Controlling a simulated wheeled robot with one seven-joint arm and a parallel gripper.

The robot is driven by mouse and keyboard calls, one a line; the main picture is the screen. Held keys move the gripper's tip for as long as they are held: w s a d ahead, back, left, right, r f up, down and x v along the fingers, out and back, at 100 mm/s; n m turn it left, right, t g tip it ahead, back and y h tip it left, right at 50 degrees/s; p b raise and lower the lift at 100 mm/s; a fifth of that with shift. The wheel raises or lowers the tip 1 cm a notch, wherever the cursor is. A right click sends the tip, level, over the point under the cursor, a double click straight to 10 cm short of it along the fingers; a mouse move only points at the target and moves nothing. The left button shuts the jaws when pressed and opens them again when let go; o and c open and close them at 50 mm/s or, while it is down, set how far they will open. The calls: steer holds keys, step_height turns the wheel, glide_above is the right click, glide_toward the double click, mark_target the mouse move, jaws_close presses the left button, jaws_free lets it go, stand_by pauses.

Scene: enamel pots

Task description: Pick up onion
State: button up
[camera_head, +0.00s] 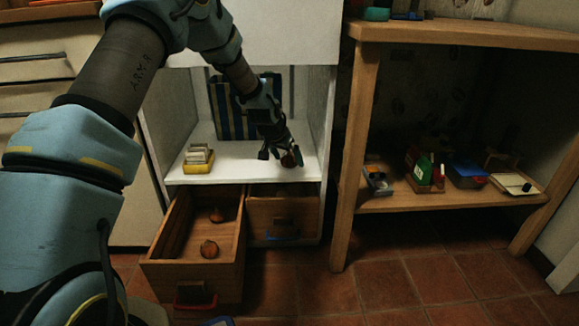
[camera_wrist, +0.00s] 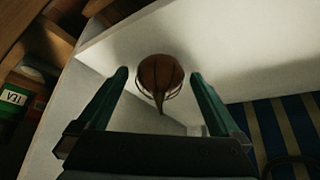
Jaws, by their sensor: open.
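A brown onion (camera_wrist: 160,76) lies on the white shelf and shows between my fingers in the wrist view, its pointed end towards the gripper. In the head view the onion (camera_head: 291,158) is at my gripper, near the shelf's front right. My gripper (camera_head: 279,154) is open, with its green fingers on either side of the onion in the wrist view (camera_wrist: 160,80). A gap shows between each finger and the onion.
The white shelf (camera_head: 228,158) holds a yellow tray (camera_head: 198,160) with small items at left and a blue striped object (camera_head: 234,108) at the back. The open drawer (camera_head: 195,266) juts out below. A wooden table (camera_head: 450,202) with several items stands at right.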

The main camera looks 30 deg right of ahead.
steer(key=shift+w+d+f, duration=0.1)
steer(key=shift+d+f, duration=0.05)
steer(key=shift+f, duration=0.15)
steer(key=shift+c, duration=0.2)
steer(key=c, duration=1.4)
steer(key=shift+r, duration=0.2)
